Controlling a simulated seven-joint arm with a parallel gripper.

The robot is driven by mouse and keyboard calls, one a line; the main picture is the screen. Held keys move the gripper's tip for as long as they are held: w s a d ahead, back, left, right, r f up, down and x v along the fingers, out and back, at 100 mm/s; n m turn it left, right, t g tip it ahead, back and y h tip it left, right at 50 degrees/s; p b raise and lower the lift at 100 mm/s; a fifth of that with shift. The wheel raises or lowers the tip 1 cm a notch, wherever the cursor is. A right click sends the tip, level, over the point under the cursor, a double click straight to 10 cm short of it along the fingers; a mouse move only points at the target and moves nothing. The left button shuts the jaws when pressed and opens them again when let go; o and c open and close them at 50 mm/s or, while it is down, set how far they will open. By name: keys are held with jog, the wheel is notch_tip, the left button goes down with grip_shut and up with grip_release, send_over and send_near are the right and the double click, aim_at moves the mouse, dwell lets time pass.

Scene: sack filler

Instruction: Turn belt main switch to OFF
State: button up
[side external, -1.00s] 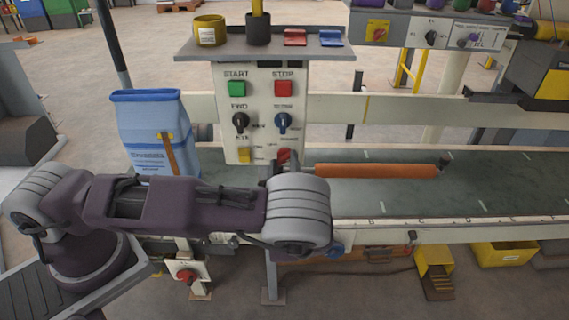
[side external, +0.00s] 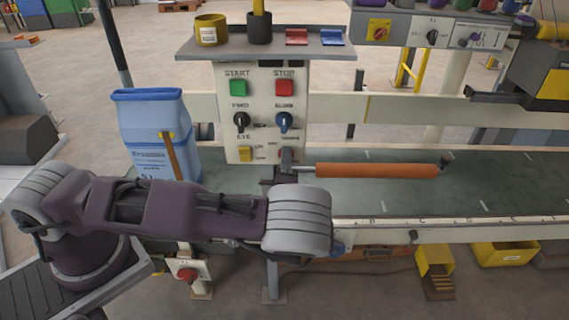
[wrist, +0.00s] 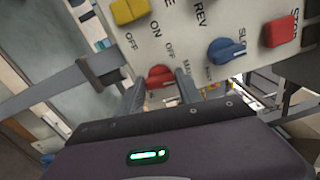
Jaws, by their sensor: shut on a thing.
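The white control panel (side external: 264,95) stands upright behind the belt. At its lower right is a red rotary knob, mostly hidden by my gripper in the side view. In the wrist view the red knob (wrist: 160,77) sits between my two fingertips, near ON, OFF and partly hidden "MA" lettering. My gripper (wrist: 159,85) is shut on this knob, with one finger on each side. In the side view my gripper (side external: 286,163) reaches the panel from below and in front. The knob's exact pointing direction is hard to tell.
Close by on the panel are a yellow switch (side external: 246,154), a blue knob (side external: 284,122), a black knob (side external: 241,122) and green START (side external: 237,88) and red STOP (side external: 284,88) buttons. A blue sack (side external: 150,130) stands left; an orange roller (side external: 376,170) lies right.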

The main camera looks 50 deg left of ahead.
jog(key=shift+n, duration=0.6)
jog(key=shift+f+n, duration=0.1)
jog(key=shift+n, duration=0.2)
jog(key=o, duration=1.4)
jog(key=shift+s, duration=0.1)
jog(key=v, duration=0.7)
jog(key=s+a+r+n+g+h, duration=0.2)
jog(key=s+a+r+n+g, duration=0.15)
jog(key=s+r+g, duration=0.25)
jog(key=s+a+r+n+g+h, duration=0.2)
jog(key=s+a+r+n+g, duration=0.1)
jog(key=s+r+n+g, duration=0.25)
jog(key=s+d+r+t+h, duration=0.1)
jog(key=s+d+r+h, duration=0.1)
jog(key=s+r+h, duration=0.1)
jog(key=s+d+r+t+h, duration=0.1)
jog(key=s+r+t+h, duration=0.1)
jog(key=s+r+h, duration=0.1)
jog(key=s+d+r+t+h, duration=0.1)
jog(key=s+d+r+h, duration=0.1)
jog(key=s+r, duration=0.3)
jog(key=shift+s+d+r+h, duration=0.15)
jog(key=shift+s+d+h, duration=0.05)
jog(key=shift+s, duration=0.2)
jog(key=shift+s+d+r+h, duration=0.2)
jog(key=shift+s, duration=0.25)
